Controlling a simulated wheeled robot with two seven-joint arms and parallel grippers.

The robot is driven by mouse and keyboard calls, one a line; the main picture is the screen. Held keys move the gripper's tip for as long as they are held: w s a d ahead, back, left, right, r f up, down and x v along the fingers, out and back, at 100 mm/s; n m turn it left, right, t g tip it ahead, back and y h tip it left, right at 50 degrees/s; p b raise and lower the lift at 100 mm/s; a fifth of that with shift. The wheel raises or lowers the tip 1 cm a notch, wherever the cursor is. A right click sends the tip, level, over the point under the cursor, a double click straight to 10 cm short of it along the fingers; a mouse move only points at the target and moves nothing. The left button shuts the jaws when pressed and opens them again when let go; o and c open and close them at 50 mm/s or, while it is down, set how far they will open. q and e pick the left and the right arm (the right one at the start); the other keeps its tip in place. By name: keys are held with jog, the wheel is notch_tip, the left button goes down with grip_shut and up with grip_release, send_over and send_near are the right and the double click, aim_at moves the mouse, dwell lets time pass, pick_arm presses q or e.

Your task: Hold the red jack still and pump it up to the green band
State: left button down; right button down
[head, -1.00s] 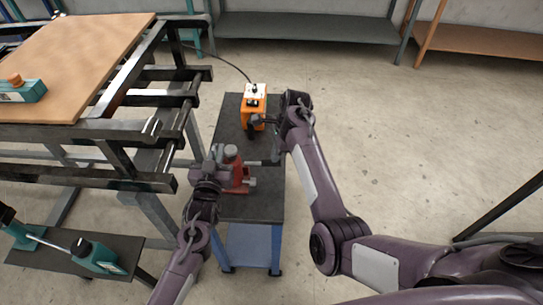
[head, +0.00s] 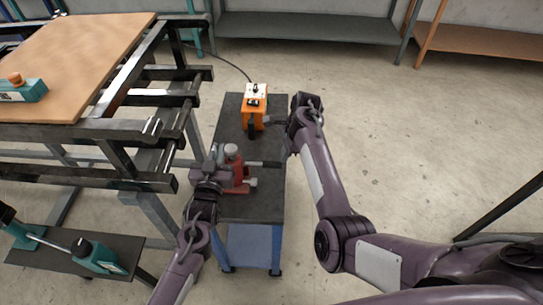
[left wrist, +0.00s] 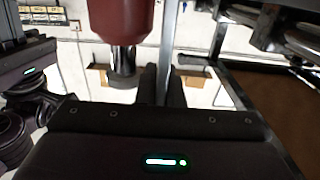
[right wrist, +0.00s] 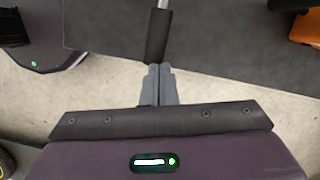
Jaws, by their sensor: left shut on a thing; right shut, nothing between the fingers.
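The red jack (head: 238,175) stands upright on the dark top of a small cart, with a pale cap (head: 231,150) on it. I cannot make out a green band.
An orange box (head: 255,112) with a cable stands behind the jack on the cart top (head: 262,207). A black rack frame (head: 150,185) with a wooden board (head: 85,60) is close on the left. The floor right of the cart is open.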

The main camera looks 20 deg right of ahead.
jog(key=shift+d, duration=0.15)
jog(key=v, duration=1.2)
dwell(0.6)
pick_arm(q)
jog(key=c, duration=1.5)
grip_release()
jog(key=shift+s, duration=0.1)
